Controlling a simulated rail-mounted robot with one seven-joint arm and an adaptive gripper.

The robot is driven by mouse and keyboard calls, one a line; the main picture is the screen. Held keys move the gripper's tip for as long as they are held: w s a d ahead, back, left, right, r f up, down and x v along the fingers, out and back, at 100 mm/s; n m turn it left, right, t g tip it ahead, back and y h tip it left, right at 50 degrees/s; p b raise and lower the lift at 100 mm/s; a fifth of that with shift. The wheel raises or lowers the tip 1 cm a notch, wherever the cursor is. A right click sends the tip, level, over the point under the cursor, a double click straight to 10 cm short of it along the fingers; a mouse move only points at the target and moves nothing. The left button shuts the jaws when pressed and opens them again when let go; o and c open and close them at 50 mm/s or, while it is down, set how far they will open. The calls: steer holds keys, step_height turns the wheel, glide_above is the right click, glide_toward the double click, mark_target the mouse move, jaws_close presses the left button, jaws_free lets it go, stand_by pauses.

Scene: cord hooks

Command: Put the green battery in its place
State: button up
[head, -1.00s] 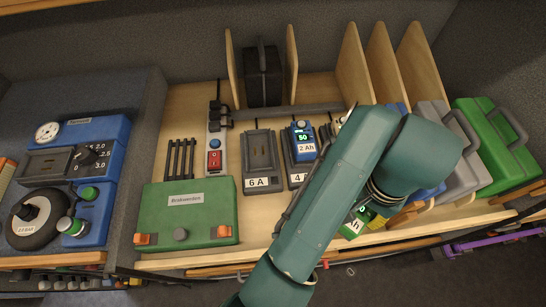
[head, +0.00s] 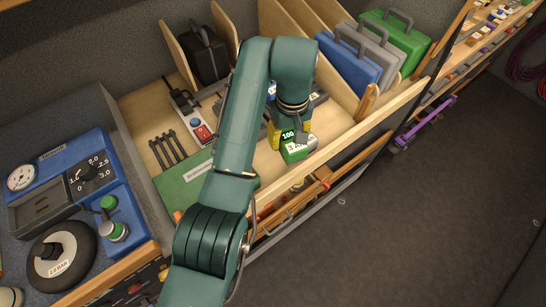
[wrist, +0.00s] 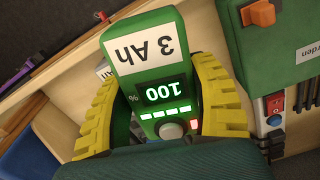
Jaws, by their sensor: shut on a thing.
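The green battery (head: 297,151) has a white "3 Ah" label and a lit display reading 100. My gripper (head: 290,131) is shut on it, with a yellow finger on either side. In the wrist view the battery (wrist: 155,58) lies between the yellow fingers (wrist: 162,108), its label upside down. It is over the front part of the wooden bench; I cannot tell whether it touches the surface. The chargers are mostly hidden behind my arm; a dark grey part (head: 318,99) shows to its right.
A green case (head: 185,190) is partly covered by my arm. A power strip (head: 198,128) lies behind it. Blue, grey and green cases (head: 348,62) stand between wooden dividers at the right. The bench's raised front edge (head: 340,147) runs close to the battery.

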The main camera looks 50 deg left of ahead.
steer(key=a+n, duration=0.1)
steer(key=a, duration=0.1)
steer(key=s+a+n, duration=0.1)
steer(key=a, duration=0.1)
steer(key=shift+s+a+f+n, duration=0.1)
steer(key=shift+a+f+n, duration=0.1)
steer(key=shift+f+n, duration=0.1)
steer(key=b, duration=0.1)
glide_above(273, 158)
step_height(273, 158, down, 5)
steer(key=shift+r, duration=0.1)
steer(key=shift+f+p, duration=0.6)
steer(key=shift+f, duration=1.75)
steer(key=shift+f, duration=0.1)
steer(key=o, duration=1.3)
steer(key=shift+f, duration=0.15)
steer(key=shift+c, duration=0.2)
